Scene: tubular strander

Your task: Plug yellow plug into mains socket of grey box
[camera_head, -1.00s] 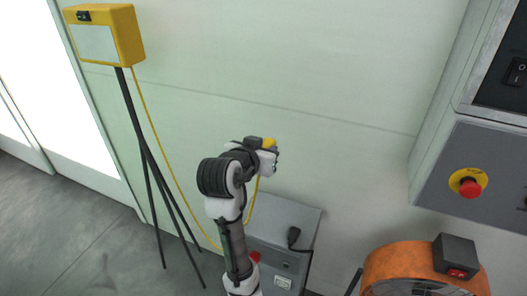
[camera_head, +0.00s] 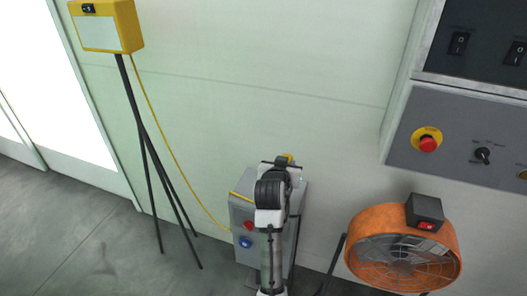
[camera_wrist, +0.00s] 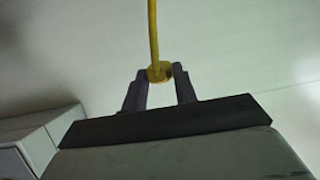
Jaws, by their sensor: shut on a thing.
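My gripper (camera_wrist: 160,76) is shut on the yellow plug (camera_wrist: 159,71), with its yellow cable running up and away in the wrist view. In the head view, a bit of the yellow plug (camera_head: 289,156) shows at the end of my arm, over the back of the grey box's top. The grey box (camera_head: 239,209) stands on the floor against the wall. Its front carries a red button (camera_head: 249,226) and a round blue fitting (camera_head: 245,242). My arm hides the box's right front, so I cannot see a mains socket there.
A yellow box (camera_head: 108,27) on a black tripod (camera_head: 152,150) stands at left; the yellow cable (camera_head: 164,140) hangs from it. An orange fan (camera_head: 357,225) stands right of the grey box. A control panel (camera_head: 400,150) juts out at upper right.

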